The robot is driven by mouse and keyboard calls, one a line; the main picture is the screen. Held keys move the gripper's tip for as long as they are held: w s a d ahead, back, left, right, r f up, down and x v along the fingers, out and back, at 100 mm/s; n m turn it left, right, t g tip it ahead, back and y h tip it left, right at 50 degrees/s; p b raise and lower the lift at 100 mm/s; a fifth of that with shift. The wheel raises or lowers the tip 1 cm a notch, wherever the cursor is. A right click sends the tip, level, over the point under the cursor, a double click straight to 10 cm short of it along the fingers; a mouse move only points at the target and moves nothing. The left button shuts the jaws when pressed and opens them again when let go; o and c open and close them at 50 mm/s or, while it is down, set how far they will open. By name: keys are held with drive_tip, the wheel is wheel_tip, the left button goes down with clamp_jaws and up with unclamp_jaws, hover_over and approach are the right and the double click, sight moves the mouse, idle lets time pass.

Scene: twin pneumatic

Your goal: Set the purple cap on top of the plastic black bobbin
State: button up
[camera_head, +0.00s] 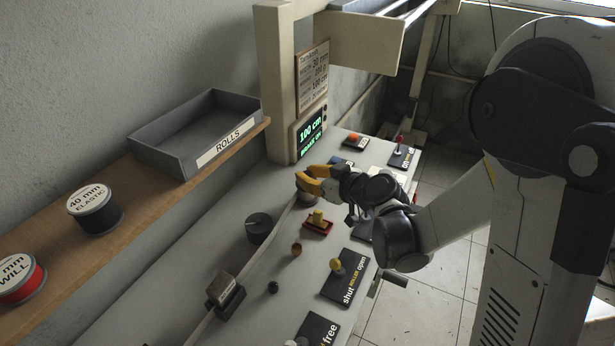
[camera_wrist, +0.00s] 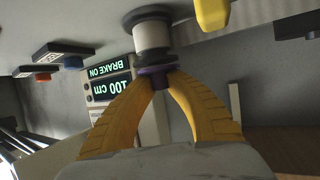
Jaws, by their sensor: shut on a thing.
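My gripper (camera_head: 301,181) has yellow fingers and is over the bench near the display post. In the wrist view my gripper (camera_wrist: 160,82) is shut on a small dark purple cap (camera_wrist: 157,76), close to a white cylinder (camera_wrist: 152,37) with dark ends. I cannot tell whether the cap touches it. The fingers hide the cap in the head view. A black spool (camera_head: 97,211) labelled "40 mm elastic" stands on the shelf, and a black round drum (camera_head: 260,228) is on the bench. I cannot tell which is the plastic black bobbin.
A grey "ROLLS" tray (camera_head: 165,150) and a red spool (camera_head: 20,281) are on the wooden shelf (camera_head: 150,198). A red tray (camera_head: 318,229), a yellow-knobbed switch (camera_head: 345,275) and a small box (camera_head: 225,290) stand on the bench. The display (camera_head: 311,133) reads "100 cm".

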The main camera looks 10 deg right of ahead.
drive_tip(key=shift+f+b, duration=0.35)
drive_tip(key=o, duration=0.8)
